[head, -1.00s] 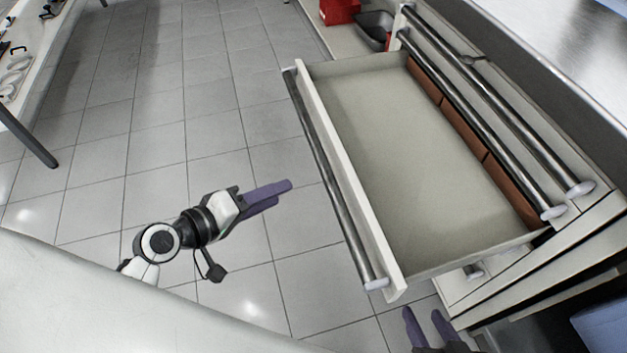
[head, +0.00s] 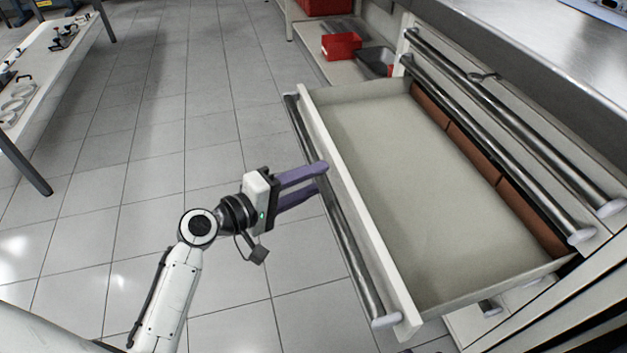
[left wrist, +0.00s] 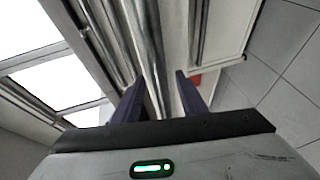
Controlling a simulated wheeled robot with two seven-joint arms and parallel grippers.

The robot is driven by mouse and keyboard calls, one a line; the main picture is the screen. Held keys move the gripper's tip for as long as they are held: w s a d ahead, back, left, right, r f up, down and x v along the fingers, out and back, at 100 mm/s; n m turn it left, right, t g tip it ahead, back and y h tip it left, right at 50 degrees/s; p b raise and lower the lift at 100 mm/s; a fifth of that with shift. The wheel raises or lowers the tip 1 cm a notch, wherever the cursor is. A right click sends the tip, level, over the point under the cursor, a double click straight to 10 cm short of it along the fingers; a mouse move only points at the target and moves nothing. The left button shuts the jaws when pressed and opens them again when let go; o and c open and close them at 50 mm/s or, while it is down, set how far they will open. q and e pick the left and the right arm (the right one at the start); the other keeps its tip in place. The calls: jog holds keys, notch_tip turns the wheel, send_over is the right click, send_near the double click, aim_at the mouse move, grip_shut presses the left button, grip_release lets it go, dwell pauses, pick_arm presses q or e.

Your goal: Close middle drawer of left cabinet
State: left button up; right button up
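The open drawer (head: 410,190) is pulled far out of the cabinet (head: 590,262) and is empty on its floor. Its front panel (head: 365,225) carries a long metal handle bar (head: 350,250). My left gripper (head: 318,178) is at this bar, its two purple fingers apart. The upper finger overlaps the bar in the head view; whether it touches is unclear. In the left wrist view the fingers (left wrist: 160,88) are spread, with the bar (left wrist: 150,50) running through the gap between them. My right gripper is out of view.
Closed drawer fronts with metal handles (head: 500,110) lie above the open drawer. A red bin (head: 341,46) and a grey tray (head: 376,62) stand on a low shelf behind. A white table (head: 40,90) is at far left. The tiled floor between is clear.

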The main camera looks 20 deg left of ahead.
pick_arm(q)
jog(key=shift+w+d, duration=0.15)
jog(key=shift+w, duration=0.1)
grip_shut()
